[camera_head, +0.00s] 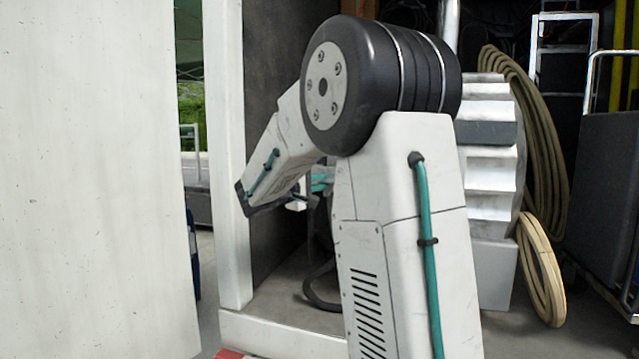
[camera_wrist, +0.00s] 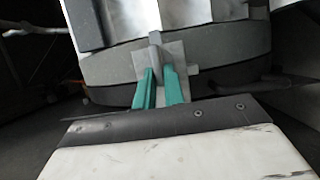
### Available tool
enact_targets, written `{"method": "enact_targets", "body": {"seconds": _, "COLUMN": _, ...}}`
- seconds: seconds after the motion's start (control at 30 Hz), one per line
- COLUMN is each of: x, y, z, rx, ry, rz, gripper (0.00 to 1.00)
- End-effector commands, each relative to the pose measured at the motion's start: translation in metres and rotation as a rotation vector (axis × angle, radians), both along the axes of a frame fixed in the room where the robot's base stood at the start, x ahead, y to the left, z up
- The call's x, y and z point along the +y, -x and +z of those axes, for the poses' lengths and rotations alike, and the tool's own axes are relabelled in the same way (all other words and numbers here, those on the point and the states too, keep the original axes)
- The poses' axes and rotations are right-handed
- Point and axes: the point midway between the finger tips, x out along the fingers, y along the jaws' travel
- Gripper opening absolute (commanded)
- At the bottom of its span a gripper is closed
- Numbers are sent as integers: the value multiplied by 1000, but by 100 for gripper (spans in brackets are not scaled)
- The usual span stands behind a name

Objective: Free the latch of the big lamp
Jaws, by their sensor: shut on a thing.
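The big lamp (camera_head: 492,172) stands behind my arm in the head view, a pale finned body with a dark band. Its lower part, a dark grey curved band (camera_wrist: 225,52) under silver fins, fills the top of the wrist view. A small grey latch (camera_wrist: 155,42) with a plate behind it sticks out from this band. My gripper (camera_wrist: 161,70) has its two teal fingers shut on the latch. In the head view my arm hides most of the gripper, and the latch cannot be made out.
A white door or panel (camera_head: 95,180) fills the left, with a white upright frame (camera_head: 226,150) beside it. Coiled tan hose (camera_head: 540,265) lies right of the lamp. A dark wheeled cart (camera_head: 610,170) stands at the far right. A dark cable (camera_head: 318,292) lies on the floor.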

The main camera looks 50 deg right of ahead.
Motion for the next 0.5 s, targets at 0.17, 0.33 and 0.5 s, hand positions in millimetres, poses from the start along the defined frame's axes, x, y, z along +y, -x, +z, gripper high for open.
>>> {"method": "enact_targets", "body": {"seconds": 0.17, "x": 0, "y": 0, "z": -1, "rx": 1, "ry": -1, "rz": 0, "gripper": 25}}
{"method": "enact_targets", "body": {"seconds": 0.33, "x": 0, "y": 0, "z": 0, "rx": 0, "ry": -1, "rz": 0, "gripper": 33}}
{"method": "enact_targets", "body": {"seconds": 0.5, "x": 2, "y": 0, "z": 0, "rx": 0, "ry": -1, "rz": 1, "gripper": 33}}
